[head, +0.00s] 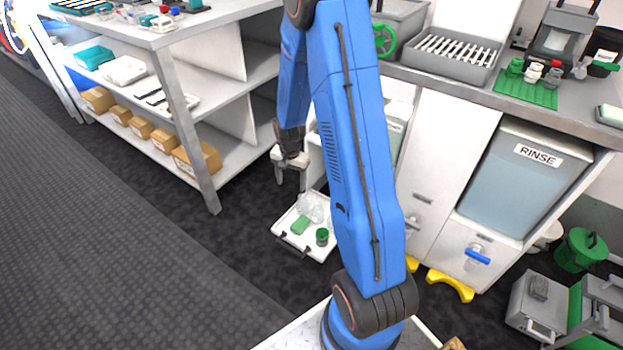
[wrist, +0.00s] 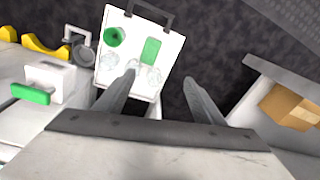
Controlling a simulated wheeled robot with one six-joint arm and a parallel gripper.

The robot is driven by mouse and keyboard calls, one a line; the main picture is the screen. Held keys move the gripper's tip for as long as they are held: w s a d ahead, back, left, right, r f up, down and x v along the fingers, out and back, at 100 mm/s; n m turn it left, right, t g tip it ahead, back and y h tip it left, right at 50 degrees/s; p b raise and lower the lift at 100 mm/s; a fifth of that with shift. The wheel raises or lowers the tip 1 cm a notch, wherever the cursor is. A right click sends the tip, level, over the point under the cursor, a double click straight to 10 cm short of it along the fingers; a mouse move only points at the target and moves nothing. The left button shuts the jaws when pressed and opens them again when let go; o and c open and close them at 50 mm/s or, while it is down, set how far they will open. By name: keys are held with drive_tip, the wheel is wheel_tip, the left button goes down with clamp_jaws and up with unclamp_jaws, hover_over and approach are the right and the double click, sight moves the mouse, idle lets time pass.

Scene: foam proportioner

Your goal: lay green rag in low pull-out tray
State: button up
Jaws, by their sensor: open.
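The low pull-out tray (head: 285,223) is white with a dark handle and is pulled out near the floor; it also shows in the wrist view (wrist: 136,25). A flat green rectangular piece, apparently the green rag (head: 300,225), lies in it; it also shows in the wrist view (wrist: 152,50). My gripper (head: 291,180) is open and empty, pointing down above the tray, apart from the rag.
In the tray, a green cup (head: 322,236) and clear crumpled items (head: 312,208) share the space with the rag. A shelf unit with cardboard boxes (head: 198,160) stands left. A white cabinet (head: 440,160) and rinse tank (head: 515,180) stand right. Dark floor lies open at left.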

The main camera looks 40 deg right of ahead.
drive_tip(key=s+a+r+n+t, duration=0.1)
drive_tip(key=s+a+r+n, duration=0.2)
drive_tip(key=r, duration=0.5)
drive_tip(key=s+a+r+n, duration=0.15)
drive_tip(key=s+r, duration=0.25)
drive_tip(key=r, duration=0.4)
drive_tip(key=s+a+r+n+t, duration=0.1)
drive_tip(key=s+a+r, duration=0.25)
drive_tip(key=r, duration=0.45)
drive_tip(key=s+a+r+n, duration=0.1)
drive_tip(key=s+r+n, duration=0.1)
drive_tip(key=s, duration=0.5)
drive_tip(key=s+a+r+n+t, duration=0.1)
drive_tip(key=s+a+r+n, duration=0.1)
drive_tip(key=s+r, duration=0.2)
drive_tip(key=s+a+r+n, duration=0.1)
drive_tip(key=s+r, duration=0.3)
drive_tip(key=s, duration=0.5)
drive_tip(key=shift+s+a+n+t, duration=0.15)
drive_tip(key=shift+s+n+t, duration=0.2)
drive_tip(key=shift+n+t, duration=0.1)
